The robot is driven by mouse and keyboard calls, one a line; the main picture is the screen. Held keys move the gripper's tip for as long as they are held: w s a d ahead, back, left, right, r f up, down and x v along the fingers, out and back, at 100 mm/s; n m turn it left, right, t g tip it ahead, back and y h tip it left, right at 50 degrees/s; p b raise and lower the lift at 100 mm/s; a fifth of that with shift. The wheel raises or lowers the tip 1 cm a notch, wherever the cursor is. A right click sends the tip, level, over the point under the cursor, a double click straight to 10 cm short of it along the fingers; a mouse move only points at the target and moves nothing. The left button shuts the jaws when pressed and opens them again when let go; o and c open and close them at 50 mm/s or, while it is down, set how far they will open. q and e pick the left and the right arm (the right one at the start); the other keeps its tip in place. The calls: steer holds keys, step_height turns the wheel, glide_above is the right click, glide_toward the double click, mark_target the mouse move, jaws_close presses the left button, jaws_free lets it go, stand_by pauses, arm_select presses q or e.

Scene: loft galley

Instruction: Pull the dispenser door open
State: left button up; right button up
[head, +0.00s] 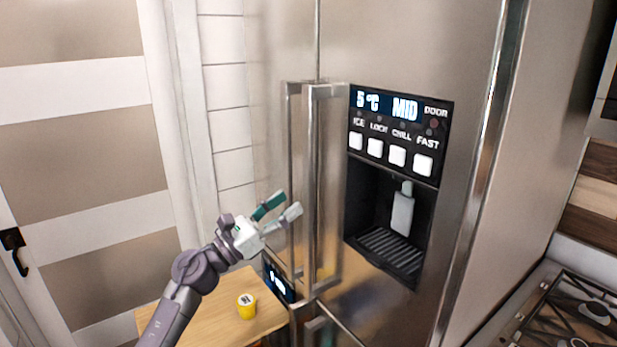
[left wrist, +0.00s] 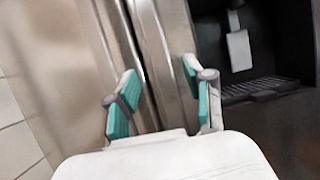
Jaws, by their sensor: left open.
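The dispenser door (head: 420,55) is a brushed steel fridge door with a black dispenser panel and recess (head: 395,185). It looks closed, meeting the other door at a vertical seam. Its long vertical bar handle (head: 318,190) stands beside the other door's handle (head: 291,150). My left gripper (head: 284,203) is open and empty, just left of the two handles in the head view. In the left wrist view, the open fingers (left wrist: 160,78) face the handles, with bars showing between and behind them. I cannot tell how far off they are. My right gripper is not in view.
A wooden surface (head: 205,300) with a yellow cup-like item (head: 246,306) lies below my left arm. A small dark display (head: 279,280) is near the handles' lower ends. A stove (head: 570,315) is at the right. A striped door (head: 75,120) is at the left.

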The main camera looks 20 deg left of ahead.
mark_target(305, 190)
arm_select(q)
steer(key=p+x, duration=0.2)
steer(key=x, duration=0.4)
steer(key=shift+w+d, duration=0.25)
steer(key=shift+w, duration=0.1)
jaws_close()
